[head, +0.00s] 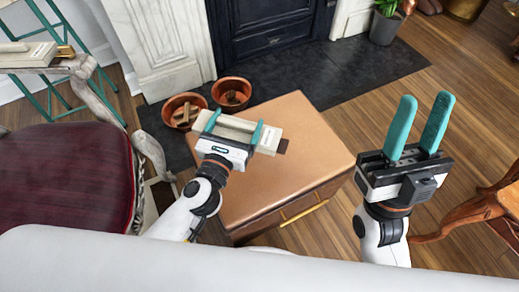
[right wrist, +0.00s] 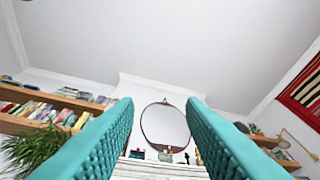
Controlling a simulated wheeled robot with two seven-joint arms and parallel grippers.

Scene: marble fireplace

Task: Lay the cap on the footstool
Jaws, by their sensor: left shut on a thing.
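My left gripper (head: 232,128) is shut on a cream oblong block-like thing (head: 269,139) with a dark brown tab at its right end. It holds this over the left part of a low tan box-like piece (head: 298,130) with a smooth top and a brass handle, perhaps the footstool. I cannot tell whether the held thing touches the top. I see nothing plainly shaped like a cap. My right gripper (head: 424,102) is open and empty, pointing up, right of the tan piece. Its two teal fingers also frame the right wrist view (right wrist: 160,105).
A chair with a burgundy seat (head: 65,175) stands at left; another cream thing (head: 27,55) is at its far arm. Two terracotta pots (head: 232,93) stand behind the tan piece on the dark hearth (head: 340,75). A curved wooden furniture leg (head: 460,213) is at right.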

